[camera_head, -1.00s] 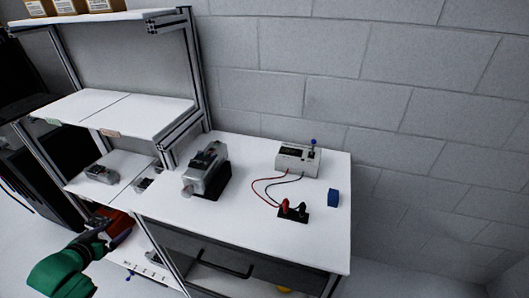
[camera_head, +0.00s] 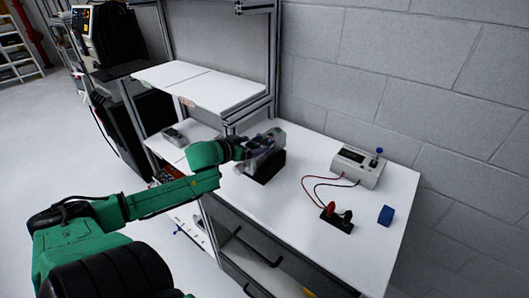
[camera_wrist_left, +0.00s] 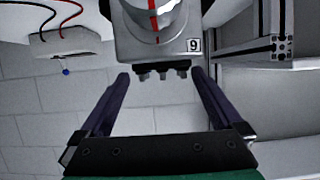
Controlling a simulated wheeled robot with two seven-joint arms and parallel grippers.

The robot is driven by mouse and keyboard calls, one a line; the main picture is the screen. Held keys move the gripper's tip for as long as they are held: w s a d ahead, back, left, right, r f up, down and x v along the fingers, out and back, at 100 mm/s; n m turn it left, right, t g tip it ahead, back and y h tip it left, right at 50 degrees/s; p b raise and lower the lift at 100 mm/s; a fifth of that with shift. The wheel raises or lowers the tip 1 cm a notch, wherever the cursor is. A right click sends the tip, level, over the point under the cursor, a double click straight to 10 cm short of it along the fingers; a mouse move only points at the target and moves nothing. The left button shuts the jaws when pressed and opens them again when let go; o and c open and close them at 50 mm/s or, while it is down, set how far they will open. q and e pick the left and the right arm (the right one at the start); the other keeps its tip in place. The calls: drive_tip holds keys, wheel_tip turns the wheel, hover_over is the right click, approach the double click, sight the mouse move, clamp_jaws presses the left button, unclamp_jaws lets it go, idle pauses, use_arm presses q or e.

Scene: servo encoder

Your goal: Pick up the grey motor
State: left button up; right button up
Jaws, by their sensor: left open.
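The grey motor (camera_head: 270,140) rests on a black stand (camera_head: 266,168) on the white workbench. In the left wrist view the motor (camera_wrist_left: 155,42) shows a red stripe, a label with a 9 and dark connectors at its near end. My left gripper (camera_head: 243,148) is at the motor's left end in the head view, partly hidden by my green arm. In the left wrist view the open gripper (camera_wrist_left: 161,76) has one finger on each side of the motor's near end. Contact cannot be told. My right gripper is not in view.
A white meter (camera_head: 358,166) with red and black leads, a terminal block (camera_head: 337,220) and a blue block (camera_head: 386,216) stand on the bench's right side. A shelf rack (camera_head: 205,85) with metal posts stands close behind and left of the motor. Another device (camera_head: 174,137) sits on a lower shelf.

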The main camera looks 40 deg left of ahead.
sight(259, 143)
use_arm(q)
drive_tip(key=x, duration=0.2)
drive_tip(key=b+x, duration=0.1)
drive_tip(key=x, duration=0.1)
drive_tip(key=shift+a, duration=0.3)
drive_tip(key=shift+w+d+f, duration=0.1)
drive_tip(key=shift+w+d, duration=0.05)
drive_tip(key=shift+w, duration=0.1)
drive_tip(key=shift+s, duration=0.15)
drive_tip(key=shift+c, duration=0.6)
clamp_jaws()
drive_tip(key=shift+r, duration=0.35)
drive_tip(key=shift+f, duration=0.1)
